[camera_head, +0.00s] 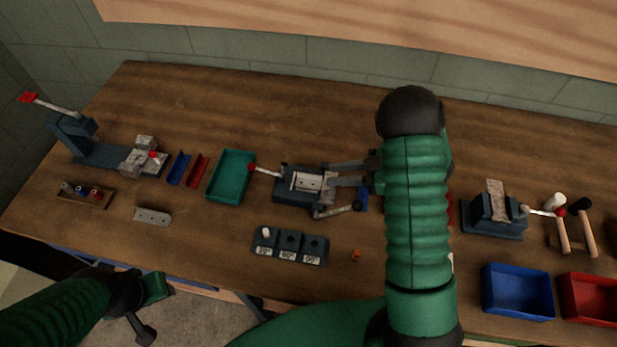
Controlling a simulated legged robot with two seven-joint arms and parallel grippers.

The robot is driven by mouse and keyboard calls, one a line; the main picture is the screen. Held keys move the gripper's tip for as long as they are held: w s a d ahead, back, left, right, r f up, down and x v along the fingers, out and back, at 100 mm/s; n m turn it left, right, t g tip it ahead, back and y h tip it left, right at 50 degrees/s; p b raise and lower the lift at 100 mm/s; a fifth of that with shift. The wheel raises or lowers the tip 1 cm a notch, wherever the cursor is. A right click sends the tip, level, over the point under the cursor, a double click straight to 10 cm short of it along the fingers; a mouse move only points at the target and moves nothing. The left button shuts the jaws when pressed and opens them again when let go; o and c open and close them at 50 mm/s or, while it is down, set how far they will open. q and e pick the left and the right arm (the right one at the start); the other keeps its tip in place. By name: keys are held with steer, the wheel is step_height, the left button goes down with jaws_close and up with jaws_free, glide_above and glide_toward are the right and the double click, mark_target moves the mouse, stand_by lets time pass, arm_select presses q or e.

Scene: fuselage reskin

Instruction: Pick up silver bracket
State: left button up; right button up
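A silver metal piece (308,181) sits in a dark clamping fixture (287,196) near the middle of the bench; it looks like the silver bracket. A flat silver plate with holes (152,216) lies loose at the front left. My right gripper (331,174) reaches in from the right, its two fingers apart and their tips at the fixture's right side by the silver piece. I cannot tell whether they touch it. My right forearm hides the bench behind it. My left gripper (148,308) hangs low at the lower left, off the bench's front edge, away from both silver pieces.
The fixture has levers with red (251,167) and dark knobs. A green tray (231,177) stands left of it, a labelled block (290,246) in front. A bending tool (95,150) is at left; a vise (494,215), hammers and blue (517,292) and red bins (590,300) at right.

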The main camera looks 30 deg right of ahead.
mark_target(319, 176)
steer(key=x, duration=0.5)
steer(key=shift+a+r, duration=0.2)
steer(key=shift+r, duration=0.05)
steer(key=shift+w+f, duration=0.2)
steer(key=shift+w, duration=0.05)
steer(key=shift+w+d+f, duration=0.1)
steer(key=shift+d+f, duration=0.05)
steer(key=shift+d, duration=0.1)
steer(key=shift+a, duration=0.35)
jaws_close()
